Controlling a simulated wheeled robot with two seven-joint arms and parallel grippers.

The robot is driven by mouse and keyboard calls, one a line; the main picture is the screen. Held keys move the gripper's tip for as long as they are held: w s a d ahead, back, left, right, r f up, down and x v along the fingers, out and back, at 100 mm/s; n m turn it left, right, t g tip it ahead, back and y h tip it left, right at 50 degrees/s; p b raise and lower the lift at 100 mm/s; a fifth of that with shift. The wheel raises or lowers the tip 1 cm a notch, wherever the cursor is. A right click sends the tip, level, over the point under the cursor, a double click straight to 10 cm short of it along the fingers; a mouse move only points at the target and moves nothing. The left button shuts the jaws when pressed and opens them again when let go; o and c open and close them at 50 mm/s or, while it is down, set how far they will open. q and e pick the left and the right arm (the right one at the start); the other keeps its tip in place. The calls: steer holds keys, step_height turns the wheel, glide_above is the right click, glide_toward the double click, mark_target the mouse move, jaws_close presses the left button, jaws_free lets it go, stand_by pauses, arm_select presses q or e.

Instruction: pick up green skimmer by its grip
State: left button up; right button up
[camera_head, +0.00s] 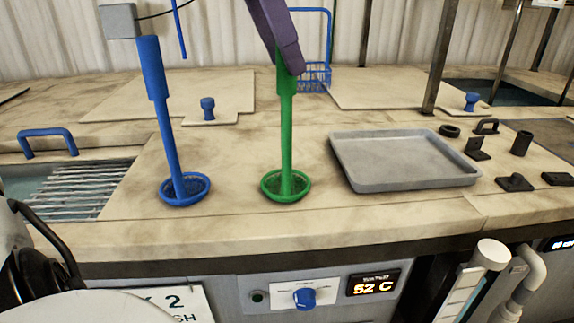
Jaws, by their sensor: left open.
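The green skimmer (287,125) stands upright on the worn counter, its mesh bowl resting on the surface. The upper end of its thicker grip is partly hidden behind a tilted purple part (277,35) that comes down from the top edge. My left gripper (38,258) is open and shows only in part at the lower left edge, well apart from the green skimmer. I see nothing between its fingers. My right gripper is not in view.
A blue skimmer (167,125) stands left of the green one. A grey tray (402,183) lies to the right, with several small dark parts beyond it. A blue wire basket (316,78) is behind. A grated tank (75,190) opens at left. Counter between the skimmers is clear.

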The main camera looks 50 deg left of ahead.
mark_target(286, 83)
arm_select(q)
steer(key=x, duration=0.4)
steer(key=shift+w+d+f, duration=0.2)
steer(key=shift+w+f, duration=0.1)
jaws_close()
steer(key=shift+r, duration=0.15)
stand_by(1.0)
